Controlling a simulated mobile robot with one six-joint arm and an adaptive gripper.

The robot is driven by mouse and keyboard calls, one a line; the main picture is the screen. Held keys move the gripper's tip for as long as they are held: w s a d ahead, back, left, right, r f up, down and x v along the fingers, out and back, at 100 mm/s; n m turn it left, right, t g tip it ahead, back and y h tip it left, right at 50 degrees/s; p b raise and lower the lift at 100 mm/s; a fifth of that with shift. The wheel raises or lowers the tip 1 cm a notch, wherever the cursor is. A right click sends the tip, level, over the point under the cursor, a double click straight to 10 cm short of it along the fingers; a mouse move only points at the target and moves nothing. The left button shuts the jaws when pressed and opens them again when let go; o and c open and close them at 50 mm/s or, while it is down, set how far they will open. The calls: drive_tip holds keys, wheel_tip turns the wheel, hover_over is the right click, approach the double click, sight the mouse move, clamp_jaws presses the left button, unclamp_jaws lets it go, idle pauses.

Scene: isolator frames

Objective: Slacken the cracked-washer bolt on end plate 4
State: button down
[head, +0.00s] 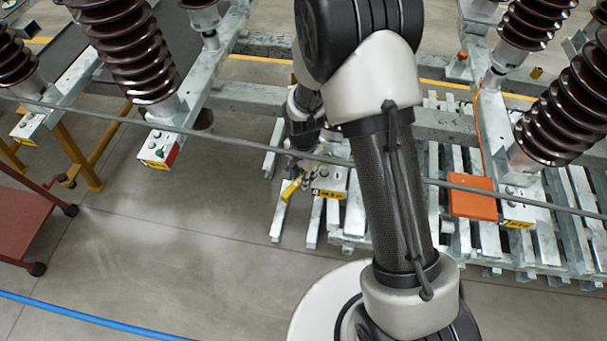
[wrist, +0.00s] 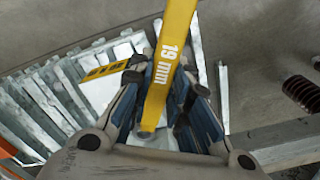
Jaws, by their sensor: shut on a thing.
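My gripper (wrist: 168,84) is shut on a yellow wrench (wrist: 175,45) marked 19 mm, which runs up out of the top of the wrist view. In the head view my gripper (head: 303,152) is partly behind my arm, and the wrench (head: 291,188) hangs beside the end plate with a yellow label (head: 328,183), which seems to read 4. This pale plate also shows left of the wrench in the wrist view (wrist: 103,88). Its bolts are too small to judge, and no cracked washer can be made out. I cannot tell whether the wrench touches the plate.
An orange box (head: 472,198) sits on the frame at right. A thin grey bar (head: 230,136) crosses the view. Brown insulators (head: 135,50) stand behind. A red cart (head: 25,225) is at far left.

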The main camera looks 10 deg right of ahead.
drive_tip(key=shift+f+b, duration=0.35)
drive_tip(key=shift+f, duration=0.25)
idle(0.3)
drive_tip(key=s+d+n, duration=0.1)
drive_tip(key=d+n, duration=0.1)
drive_tip(key=s+d+n, duration=0.1)
drive_tip(key=d+n, duration=0.1)
drive_tip(key=s+d+n, duration=0.1)
drive_tip(key=n, duration=0.2)
drive_tip(key=shift+s+d, duration=0.15)
drive_tip(key=shift+d, duration=0.25)
drive_tip(key=shift+s+d+n, duration=0.1)
drive_tip(key=shift+d+n, duration=0.65)
drive_tip(key=shift+n, duration=0.15)
drive_tip(key=shift+d+n, duration=1.5)
drive_tip(key=shift+n, duration=0.1)
drive_tip(key=shift+r, duration=0.15)
drive_tip(key=shift+r+p, duration=0.75)
drive_tip(key=shift+r, duration=0.25)
